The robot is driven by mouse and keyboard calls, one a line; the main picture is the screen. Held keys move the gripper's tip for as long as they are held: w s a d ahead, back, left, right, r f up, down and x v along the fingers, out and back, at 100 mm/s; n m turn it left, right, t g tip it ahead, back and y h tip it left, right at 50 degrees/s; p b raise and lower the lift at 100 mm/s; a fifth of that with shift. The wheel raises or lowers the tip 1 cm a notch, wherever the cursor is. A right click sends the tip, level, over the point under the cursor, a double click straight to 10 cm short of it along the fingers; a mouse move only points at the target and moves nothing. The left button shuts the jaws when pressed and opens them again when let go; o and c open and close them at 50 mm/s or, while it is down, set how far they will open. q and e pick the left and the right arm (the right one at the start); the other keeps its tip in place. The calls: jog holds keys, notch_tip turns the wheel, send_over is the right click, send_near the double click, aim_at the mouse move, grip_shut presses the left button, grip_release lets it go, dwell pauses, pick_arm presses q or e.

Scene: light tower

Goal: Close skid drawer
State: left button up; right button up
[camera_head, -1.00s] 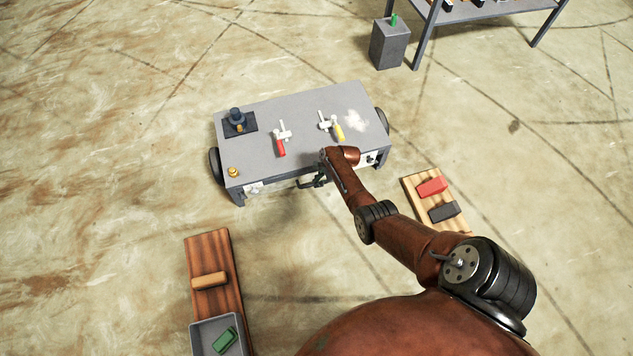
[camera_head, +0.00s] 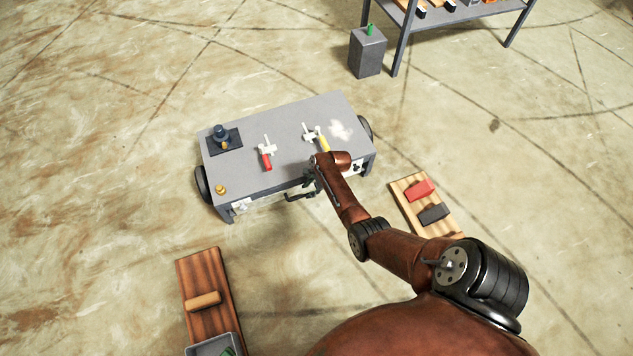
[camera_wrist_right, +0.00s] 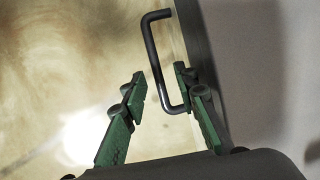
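The skid is a grey wheeled bench (camera_head: 285,130) in the middle of the head view. Its drawer front lies under the near edge, partly hidden by my right arm; how far it stands out is hard to tell. The dark bar handle (camera_head: 299,196) shows there, and clearly in the right wrist view (camera_wrist_right: 152,50). My right gripper (camera_head: 313,180), mostly hidden in the head view by its own wrist, is at the handle. In the wrist view its green fingers (camera_wrist_right: 160,85) are apart, with the handle's lower part between them, nearer the right finger. My left gripper is not in view.
On the skid are a red-handled clamp (camera_head: 266,158), a yellow-handled clamp (camera_head: 323,143) and a dark block fixture (camera_head: 221,136). Wooden boards lie on the floor at left (camera_head: 207,280) and right (camera_head: 411,203). Open floor surrounds the skid.

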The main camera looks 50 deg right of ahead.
jog(key=v, duration=0.9)
jog(key=shift+r, duration=0.1)
